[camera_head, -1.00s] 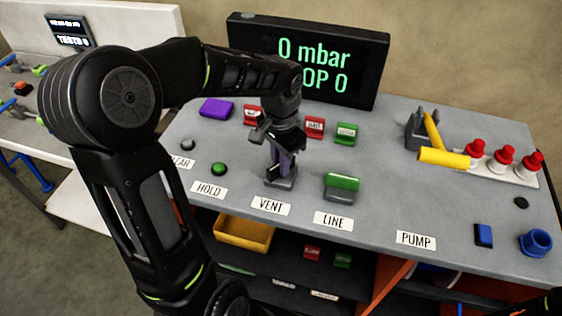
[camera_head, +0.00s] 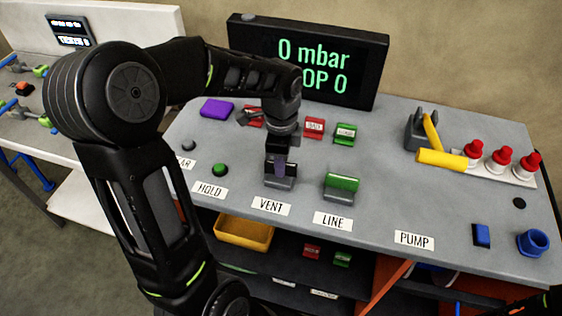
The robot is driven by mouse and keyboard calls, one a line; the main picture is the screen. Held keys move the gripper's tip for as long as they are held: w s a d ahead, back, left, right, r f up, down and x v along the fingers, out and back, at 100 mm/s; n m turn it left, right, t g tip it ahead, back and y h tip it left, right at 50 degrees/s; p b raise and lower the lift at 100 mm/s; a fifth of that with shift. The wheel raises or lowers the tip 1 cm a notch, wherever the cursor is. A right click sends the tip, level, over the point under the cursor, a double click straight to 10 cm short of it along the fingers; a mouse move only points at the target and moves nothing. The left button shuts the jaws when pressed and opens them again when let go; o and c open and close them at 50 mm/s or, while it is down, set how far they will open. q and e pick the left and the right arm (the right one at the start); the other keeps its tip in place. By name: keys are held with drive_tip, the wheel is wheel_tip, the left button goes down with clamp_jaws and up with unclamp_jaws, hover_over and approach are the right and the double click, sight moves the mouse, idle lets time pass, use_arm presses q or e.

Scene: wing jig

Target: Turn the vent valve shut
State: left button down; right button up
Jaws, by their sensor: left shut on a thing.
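The vent valve (camera_head: 279,183) is a small grey block on the bench, just behind the VENT label (camera_head: 270,206). My left gripper (camera_head: 281,168) points down over it and is shut on its handle. The fingers hide most of the handle, so its exact angle is hard to tell. The line valve (camera_head: 342,186), to the right behind the LINE label (camera_head: 332,221), has a green handle on a grey block.
A display (camera_head: 310,60) at the back reads "0 mbar". A green button (camera_head: 220,170) is left of the vent valve. Red and green tagged blocks (camera_head: 314,127) stand behind. A yellow-handled lever (camera_head: 440,158) and red-topped pegs (camera_head: 502,158) are at right.

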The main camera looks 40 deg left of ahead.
use_arm(q)
drive_tip(key=shift+m, duration=0.6)
drive_tip(key=c, duration=1.4)
unclamp_jaws()
drive_tip(key=shift+c, duration=0.2)
drive_tip(key=shift+r, duration=0.15)
wheel_tip(320, 180, up, 8)
drive_tip(key=shift+f+b, duration=0.25)
drive_tip(key=shift+b, duration=0.15)
